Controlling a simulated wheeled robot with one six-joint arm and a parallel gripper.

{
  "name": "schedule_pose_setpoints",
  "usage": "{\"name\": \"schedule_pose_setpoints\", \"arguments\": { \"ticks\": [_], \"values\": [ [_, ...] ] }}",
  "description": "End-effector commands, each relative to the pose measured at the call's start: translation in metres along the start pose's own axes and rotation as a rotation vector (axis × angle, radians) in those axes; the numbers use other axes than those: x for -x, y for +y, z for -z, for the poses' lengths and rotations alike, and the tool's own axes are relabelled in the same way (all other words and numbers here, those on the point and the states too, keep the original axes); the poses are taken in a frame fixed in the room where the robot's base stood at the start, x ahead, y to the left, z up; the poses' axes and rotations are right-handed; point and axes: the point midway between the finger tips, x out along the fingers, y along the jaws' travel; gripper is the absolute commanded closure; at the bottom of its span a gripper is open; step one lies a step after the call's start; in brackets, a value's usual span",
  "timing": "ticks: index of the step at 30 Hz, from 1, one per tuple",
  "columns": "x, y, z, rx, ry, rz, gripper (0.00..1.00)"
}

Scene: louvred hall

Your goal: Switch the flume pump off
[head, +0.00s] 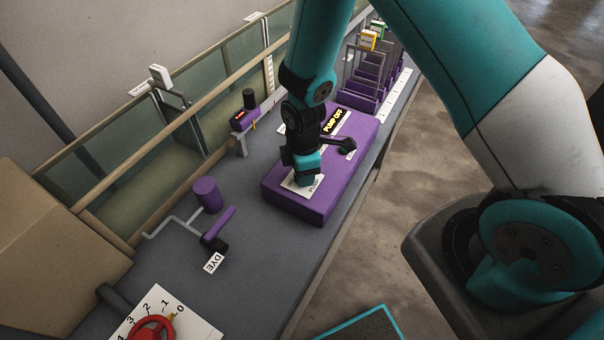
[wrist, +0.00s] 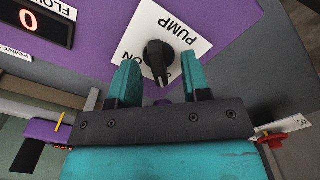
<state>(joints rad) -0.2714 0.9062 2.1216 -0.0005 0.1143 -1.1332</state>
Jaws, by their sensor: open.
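The purple control box (head: 290,206) stands on the grey bench and also fills the top of the wrist view (wrist: 105,22). Its black pump knob (wrist: 158,57) sits on a white PUMP plate (wrist: 190,32), with "ON" printed at the plate's lower left. The knob's narrow end points down in the wrist view. A lit sign (head: 334,120) on the box reads "PUMP OFF". My gripper (wrist: 160,62) is open and empty, with its teal fingers to either side of the knob. Whether they touch it I cannot tell. In the head view my gripper (head: 304,178) hides the knob.
A red display (wrist: 32,19) shows 0. A dark lever (head: 343,146) sticks out beside my gripper. The glass-walled flume (head: 120,125) runs along the left; open floor (head: 350,250) lies right.

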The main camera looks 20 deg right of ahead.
Motion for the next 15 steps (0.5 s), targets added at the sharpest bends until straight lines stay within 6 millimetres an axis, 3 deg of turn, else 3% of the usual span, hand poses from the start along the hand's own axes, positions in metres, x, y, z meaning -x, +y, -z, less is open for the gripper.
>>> {"name": "schedule_pose_setpoints", "arguments": {
  "ticks": [15],
  "values": [
    [0.066, 0.000, 0.000, 0.000, 0.000, -0.001, 0.56]
  ]
}}
